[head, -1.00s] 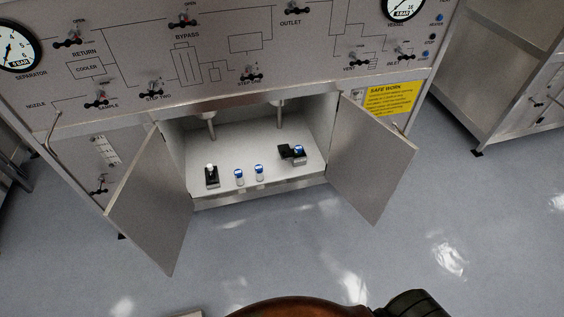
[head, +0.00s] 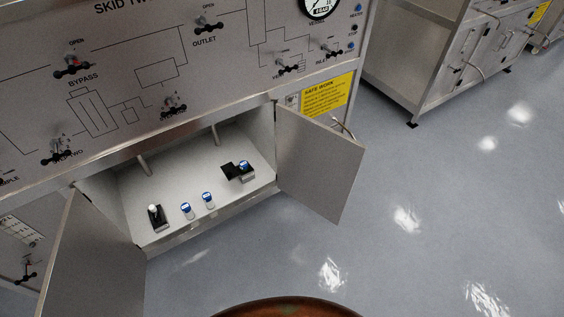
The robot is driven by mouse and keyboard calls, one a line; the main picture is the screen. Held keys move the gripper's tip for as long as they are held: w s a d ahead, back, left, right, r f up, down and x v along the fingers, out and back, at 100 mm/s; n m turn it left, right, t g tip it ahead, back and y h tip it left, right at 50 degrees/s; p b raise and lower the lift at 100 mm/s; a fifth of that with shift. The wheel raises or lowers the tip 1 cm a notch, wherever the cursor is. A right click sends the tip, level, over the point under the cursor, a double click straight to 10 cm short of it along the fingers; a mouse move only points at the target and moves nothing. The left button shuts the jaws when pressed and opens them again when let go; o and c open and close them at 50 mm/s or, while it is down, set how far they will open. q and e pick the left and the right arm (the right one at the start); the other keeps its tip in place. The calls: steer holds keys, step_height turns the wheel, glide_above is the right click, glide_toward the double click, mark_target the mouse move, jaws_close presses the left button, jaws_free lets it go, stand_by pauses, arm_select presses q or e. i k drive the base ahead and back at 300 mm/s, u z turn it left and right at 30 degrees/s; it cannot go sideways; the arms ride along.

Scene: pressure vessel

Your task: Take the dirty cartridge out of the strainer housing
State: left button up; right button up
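Neither of my grippers is in the head view. An open cabinet (head: 258,145) sits low in the grey panel. On its floor stand two small blue-topped pieces, a left one (head: 187,211) and a right one (head: 208,199). To their left is a black holder (head: 157,221) with a white-topped piece (head: 153,209). Two pipes, a left one (head: 144,165) and a right one (head: 215,135), come down inside. I cannot tell which piece is the strainer housing or the dirty cartridge.
The left door (head: 95,255) and right door (head: 318,165) stand open and jut outward. Valve handles, including the bypass one (head: 73,66), stick out of the panel above. The floor (head: 440,210) at the right is clear. Another metal frame (head: 400,90) stands behind.

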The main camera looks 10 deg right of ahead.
mark_target(244, 167)
steer(key=z, duration=0.1)
steer(key=i, duration=1.25)
steer(key=u, duration=0.8)
